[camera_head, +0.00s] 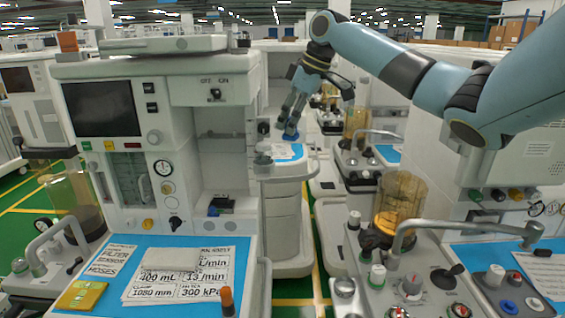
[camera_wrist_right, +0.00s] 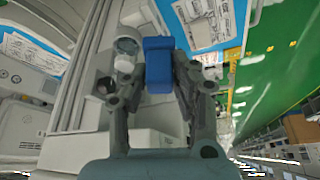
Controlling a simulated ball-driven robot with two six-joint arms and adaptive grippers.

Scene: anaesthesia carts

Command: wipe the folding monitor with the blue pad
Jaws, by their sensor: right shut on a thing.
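The blue pad (camera_wrist_right: 158,66) is held between the two fingertips of my right gripper (camera_wrist_right: 157,82) in the right wrist view. In the head view my right gripper (camera_head: 291,121) points down, with the blue pad (camera_head: 290,134) at its tips, above or at the white worktop of a cart further back; I cannot tell whether the pad touches it. A dark screen (camera_head: 102,108) is set in the front of the near left cart, and a flat grey panel (camera_head: 165,45) lies on that cart's top. I cannot tell for sure which is the folding monitor. My left gripper is out of view.
The near left cart's blue worktop (camera_head: 75,252) bears printed sheets, a yellow box (camera_head: 81,295) and an orange-capped bottle (camera_head: 227,300). A cart with an amber canister (camera_head: 400,203) and a bent grey tube stands at the right. A green floor aisle runs between the carts.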

